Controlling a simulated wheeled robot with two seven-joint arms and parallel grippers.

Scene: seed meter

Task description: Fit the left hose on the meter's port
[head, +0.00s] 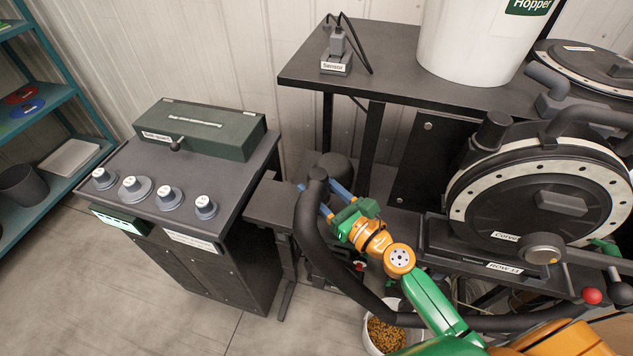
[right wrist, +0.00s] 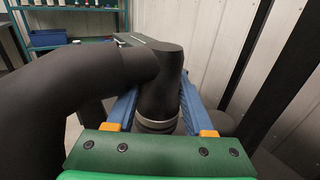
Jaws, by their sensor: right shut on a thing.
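The black left hose (head: 305,225) bends at the top between the blue fingers of my right gripper (head: 327,192). The right wrist view shows its elbow-shaped end (right wrist: 160,65), with a grey ring low on it, between the fingers of my right gripper (right wrist: 157,100). The hose runs down and then right below the meter. The round black meter (head: 535,215) has a pale bolted rim. A short dark stub (head: 491,132) at its upper left looks like the port, well apart from the hose end. My left gripper is not in view.
A dark table (head: 390,60) holds a white hopper (head: 465,40) and a sensor block (head: 336,63). A bench with knobs (head: 168,196) and a green box (head: 200,128) stands left. A bucket of grain (head: 385,335) sits below my right arm. Another black hose (head: 590,117) curves over the meter.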

